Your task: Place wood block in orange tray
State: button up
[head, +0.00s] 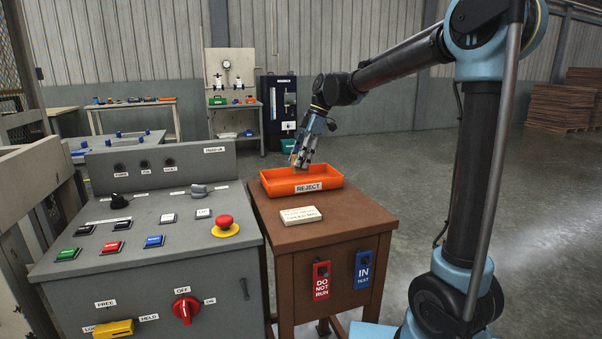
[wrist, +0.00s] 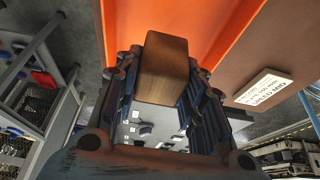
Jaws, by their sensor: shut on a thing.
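The orange tray (head: 330,181), labelled REJECT, sits on the brown cabinet top in the head view. It also fills the upper middle of the wrist view (wrist: 215,30). The block shows against the tray's orange floor and wall. In the head view the block is too small to make out clearly. I cannot tell how high it is above the tray floor.
A brown cabinet (head: 350,225) carries the tray and a pale lettered plate (head: 300,214). A grey control panel (head: 150,225) with buttons and a red emergency stop (head: 225,222) stands close on the left. The floor to the right is open.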

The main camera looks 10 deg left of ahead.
aim_at(301, 169)
jog(key=shift+d+f, duration=0.1)
jog(key=shift+f, duration=2.1)
jog(key=o, duration=1.1)
jog(key=shift+s, duration=0.1)
jog(key=v, duration=1.2)
jog(key=shift+r, duration=0.1)
